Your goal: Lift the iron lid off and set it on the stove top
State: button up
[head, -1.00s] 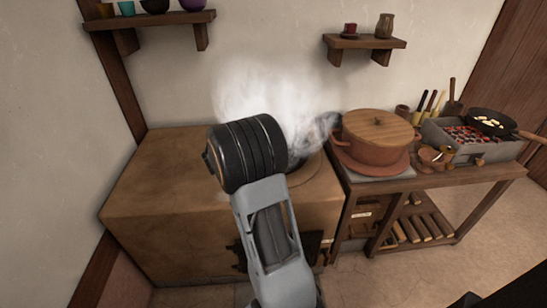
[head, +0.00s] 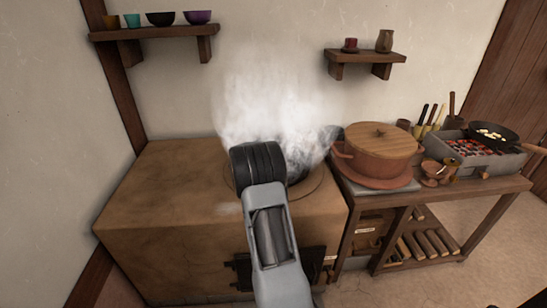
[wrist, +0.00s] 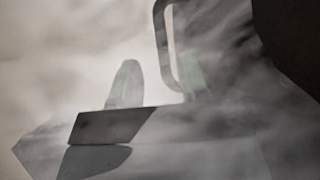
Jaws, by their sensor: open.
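The tan clay stove (head: 165,190) stands in the middle of the head view, its flat top bare on the left. My wrist and forearm cover most of the round cooking place (head: 313,190) on its right part. White steam rises there. The iron lid cannot be made out clearly in the head view. In the wrist view, a thin loop-shaped handle (wrist: 161,35) shows through the steam, probably the lid's. My gripper (wrist: 160,80) is open, its two pale fingers apart near the lower end of this handle. Steam blurs whether they touch it.
A lidded clay pot (head: 378,158) stands on the side table (head: 440,196) right of the stove. A grey charcoal grill (head: 480,158) with a black pan (head: 493,133) is farther right. Two wall shelves (head: 165,32) hang above. The stove top's left side is free.

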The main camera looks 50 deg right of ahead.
jog(key=shift+x, duration=2.2)
jog(key=shift+w+a+f, duration=0.1)
jog(key=shift+w, duration=0.05)
jog(key=shift+c, duration=0.2)
grip_shut()
jog(key=shift+r, duration=0.4)
